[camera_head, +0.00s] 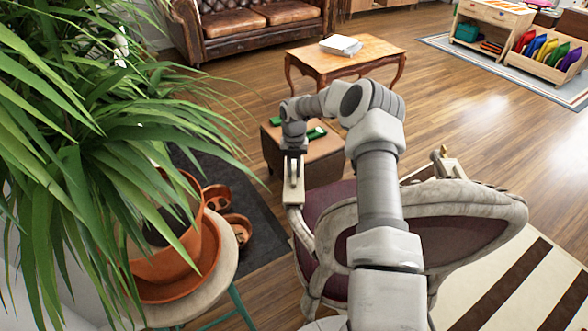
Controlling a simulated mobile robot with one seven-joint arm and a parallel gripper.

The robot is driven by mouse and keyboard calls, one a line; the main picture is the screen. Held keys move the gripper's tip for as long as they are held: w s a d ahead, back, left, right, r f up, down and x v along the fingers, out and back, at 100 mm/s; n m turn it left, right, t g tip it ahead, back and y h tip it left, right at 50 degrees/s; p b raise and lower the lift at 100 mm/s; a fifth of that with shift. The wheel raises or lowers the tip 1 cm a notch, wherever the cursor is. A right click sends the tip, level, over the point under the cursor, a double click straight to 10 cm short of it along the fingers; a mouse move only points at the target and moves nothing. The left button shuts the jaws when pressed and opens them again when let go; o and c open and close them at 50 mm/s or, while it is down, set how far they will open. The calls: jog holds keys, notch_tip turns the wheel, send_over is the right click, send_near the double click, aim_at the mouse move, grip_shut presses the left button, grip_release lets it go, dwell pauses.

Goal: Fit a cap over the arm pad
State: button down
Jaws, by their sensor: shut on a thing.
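An armchair (470,232) with a pale carved frame and dark purple upholstery stands in front of me. My gripper (293,183) points down at the chair's left arm and is shut on a small pale piece, which looks like the cap. The pale arm pad (293,196) on that side is just below the fingers and partly hidden by them. I cannot tell whether the cap touches the pad or sits over it. The chair's other arm (449,168) shows to the right, behind my arm.
A brown box-like stand (326,150) with green items (316,133) is just beyond the gripper. A potted plant (165,245) on a stool crowds the left. A wooden table (345,58) and a leather sofa (250,25) are farther back. Open floor lies at the right.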

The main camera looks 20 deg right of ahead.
jog(key=c, duration=0.7)
grip_release()
jog(key=shift+c, duration=0.2)
notch_tip(320, 180, up, 18)
jog(key=p, duration=0.2)
jog(key=shift+f+p, duration=0.25)
jog(key=shift+p, duration=0.05)
